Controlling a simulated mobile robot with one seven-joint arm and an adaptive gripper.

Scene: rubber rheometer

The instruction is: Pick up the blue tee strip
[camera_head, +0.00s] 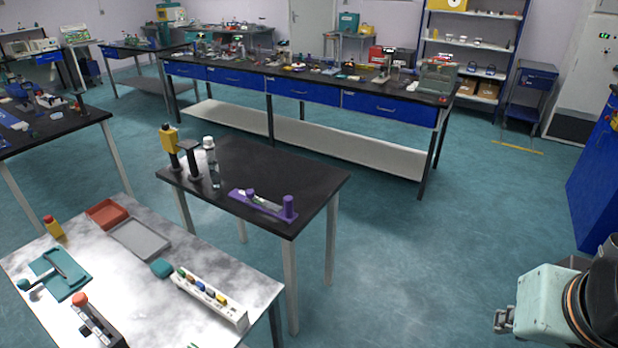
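A white rack (222,308) lies at the right side of the near marbled table. Several small coloured pieces stand in a row along its top. One is blue (200,286), between an orange one and a dark green one; it looks like the blue tee strip, but it is too small to make out its shape. Part of my arm shows at the lower right. What seems to be my gripper (504,321) is a small grey part at its left end, over the floor and far right of the rack. I cannot tell whether it is open.
A black table (270,174) stands behind. The floor between my arm and the tables is clear.

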